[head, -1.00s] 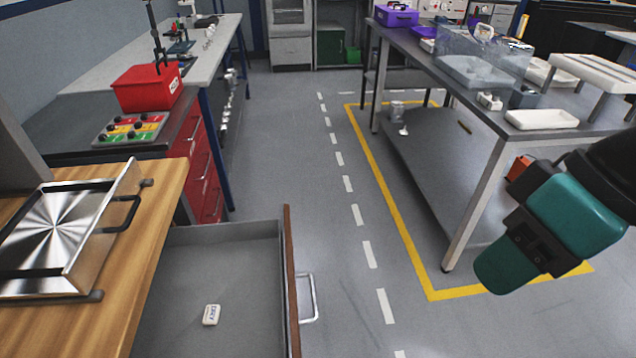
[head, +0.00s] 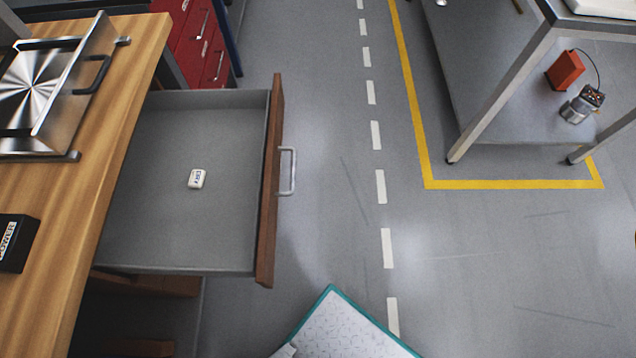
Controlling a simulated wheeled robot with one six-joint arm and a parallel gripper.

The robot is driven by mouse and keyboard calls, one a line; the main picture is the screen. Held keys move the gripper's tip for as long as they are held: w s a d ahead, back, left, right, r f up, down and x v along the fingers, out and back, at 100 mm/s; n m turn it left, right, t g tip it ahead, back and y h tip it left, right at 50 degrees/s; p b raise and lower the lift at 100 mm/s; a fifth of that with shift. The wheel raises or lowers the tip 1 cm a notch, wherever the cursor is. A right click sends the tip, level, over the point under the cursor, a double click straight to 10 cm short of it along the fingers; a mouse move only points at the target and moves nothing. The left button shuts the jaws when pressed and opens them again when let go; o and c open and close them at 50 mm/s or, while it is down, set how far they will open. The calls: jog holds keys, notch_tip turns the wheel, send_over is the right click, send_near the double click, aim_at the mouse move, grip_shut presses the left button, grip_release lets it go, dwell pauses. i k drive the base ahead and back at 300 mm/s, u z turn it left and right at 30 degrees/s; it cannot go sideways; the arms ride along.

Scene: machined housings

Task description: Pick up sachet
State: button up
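A small white sachet (head: 197,179) with dark lettering lies flat inside an open grey drawer (head: 222,112). It sits near the middle of the drawer floor, with bare floor around it. The drawer has a brown wooden front and a metal handle on its right side. My gripper is not in view.
A wooden counter (head: 125,75) runs along the left above the drawer, bearing a shiny metal tray (head: 45,75) and a black box (head: 14,243). A teal-edged white panel (head: 340,330) shows at the bottom. A metal-legged table (head: 500,88) stands at upper right. Grey floor is open between.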

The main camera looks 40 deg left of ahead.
aim_at(197, 177)
jog(key=z, duration=0.1)
jog(key=i, duration=1.35)
jog(key=u, duration=3.75)
jog(key=k, duration=0.4)
jog(key=u, duration=0.55)
jog(key=i, duration=0.7)
jog(key=z, duration=0.7)
